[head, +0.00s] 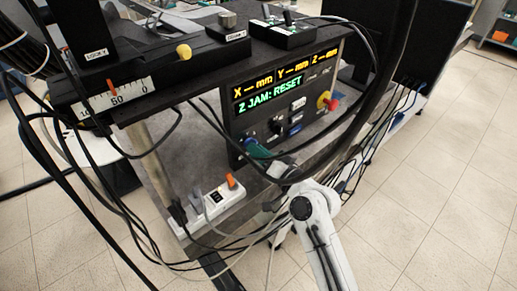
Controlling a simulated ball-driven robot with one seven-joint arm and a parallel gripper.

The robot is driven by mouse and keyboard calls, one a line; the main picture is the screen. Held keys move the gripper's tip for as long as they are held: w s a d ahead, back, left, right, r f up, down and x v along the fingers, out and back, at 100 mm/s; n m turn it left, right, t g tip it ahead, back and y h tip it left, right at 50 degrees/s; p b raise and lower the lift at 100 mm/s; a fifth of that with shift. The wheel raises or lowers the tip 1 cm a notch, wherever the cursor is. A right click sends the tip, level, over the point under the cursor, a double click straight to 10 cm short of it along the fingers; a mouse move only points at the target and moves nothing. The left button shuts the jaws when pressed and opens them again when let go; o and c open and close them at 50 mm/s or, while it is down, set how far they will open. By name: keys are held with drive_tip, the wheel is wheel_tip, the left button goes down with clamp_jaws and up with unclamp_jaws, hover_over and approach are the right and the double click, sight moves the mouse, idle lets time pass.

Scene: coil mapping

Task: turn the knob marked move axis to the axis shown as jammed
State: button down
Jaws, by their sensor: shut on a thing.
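The control panel (236,128) is a dark upright box under the bench top. Its display (270,96) reads "Z JAM: RESET" in green, below yellow X, Y and Z fields whose values show no clear numbers. A black knob (275,127) with a light mark sits free in the middle of the panel; its label is too small to read. My gripper (254,147) reaches the panel's lower left and is shut on what seems to be a knob there. The fingers hide most of it, so its pointer and label cannot be read.
A red knob on a yellow base (328,101) is at the panel's right. A white power strip (215,201) with an orange switch lies below left. Black cables loop close around my arm and across the panel's right. Tiled floor at right is clear.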

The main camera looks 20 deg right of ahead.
drive_tip(key=shift+m, duration=0.6)
drive_tip(key=c, duration=1.1)
unclamp_jaws()
drive_tip(key=shift+c, duration=0.2)
drive_tip(key=b+v, duration=0.1)
drive_tip(key=v, duration=0.9)
drive_tip(key=shift+s+d, duration=0.15)
drive_tip(key=shift+s, duration=0.25)
